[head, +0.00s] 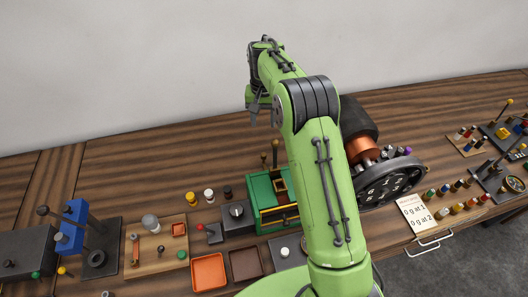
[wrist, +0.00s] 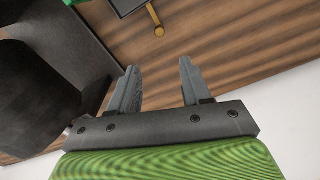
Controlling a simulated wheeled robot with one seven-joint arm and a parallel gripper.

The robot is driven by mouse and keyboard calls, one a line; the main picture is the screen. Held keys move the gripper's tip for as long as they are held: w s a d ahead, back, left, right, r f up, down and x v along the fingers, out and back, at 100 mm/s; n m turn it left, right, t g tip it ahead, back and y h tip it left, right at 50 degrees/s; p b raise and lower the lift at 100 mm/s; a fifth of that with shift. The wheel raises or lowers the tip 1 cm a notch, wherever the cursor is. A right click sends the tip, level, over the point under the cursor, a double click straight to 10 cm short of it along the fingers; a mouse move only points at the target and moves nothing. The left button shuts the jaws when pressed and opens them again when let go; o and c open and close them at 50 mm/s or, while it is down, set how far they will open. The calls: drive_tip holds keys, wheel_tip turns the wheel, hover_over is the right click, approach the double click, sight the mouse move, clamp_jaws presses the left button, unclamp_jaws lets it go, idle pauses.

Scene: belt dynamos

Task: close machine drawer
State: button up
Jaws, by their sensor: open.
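A green box-shaped machine (head: 262,196) with yellow trim and a dark opening on top stands near the middle of the table. My arm hides its right side, and I cannot tell its drawer or how far it is open. My gripper (head: 257,106) is raised above and behind the machine, near the wall. In the wrist view, my gripper (wrist: 159,88) has its two fingers apart with nothing between them. A green edge at the top of the wrist view may be the machine. A brass-knobbed rod (wrist: 159,31) shows ahead of the fingers, apart from them.
A large dark wheel with a copper drum (head: 363,150) stands right of my arm. An orange tray (head: 209,272) and a dark tray (head: 246,264) lie in front. A metal handle (head: 429,243) is on the table's front edge. The back left of the table is clear.

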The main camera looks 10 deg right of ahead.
sight(264, 154)
wheel_tip(264, 154, down, 15)
drive_tip(key=shift+f, duration=0.2)
clamp_jaws()
idle(0.3)
